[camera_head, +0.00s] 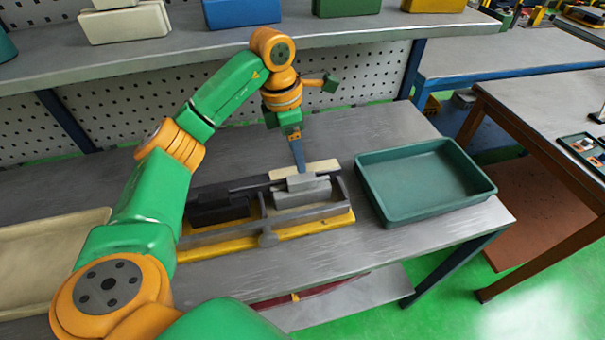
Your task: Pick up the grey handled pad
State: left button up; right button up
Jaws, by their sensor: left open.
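The grey handled pad (302,192) sits in the right compartment of a grey and yellow holder (320,227) on the workbench. A handle-like raised part shows on its top. My left gripper (299,167) points down from above, at the back edge of the grey pad. It is open, with its fingers seen nearly edge-on. I cannot tell whether it touches the pad. My right gripper is not in view.
A black pad (218,207) sits in the holder's left compartment. A cream block (310,168) lies behind the grey pad. A green tray (425,180) stands to the right, a beige tray (40,260) to the left. A shelf (330,40) with bins runs above the bench.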

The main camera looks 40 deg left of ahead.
aim_at(301, 177)
pick_arm(q)
jog(key=shift+s+d+f+p, duration=0.65)
jog(key=shift+s+f+p, duration=0.05)
jog(key=shift+f, duration=0.25)
jog(key=f, duration=0.3)
jog(key=shift+w+d+f+p, duration=0.2)
jog(key=shift+f+p, duration=0.15)
jog(key=shift+w+a+f, duration=0.1)
jog(key=shift+w, duration=0.05)
grip_shut()
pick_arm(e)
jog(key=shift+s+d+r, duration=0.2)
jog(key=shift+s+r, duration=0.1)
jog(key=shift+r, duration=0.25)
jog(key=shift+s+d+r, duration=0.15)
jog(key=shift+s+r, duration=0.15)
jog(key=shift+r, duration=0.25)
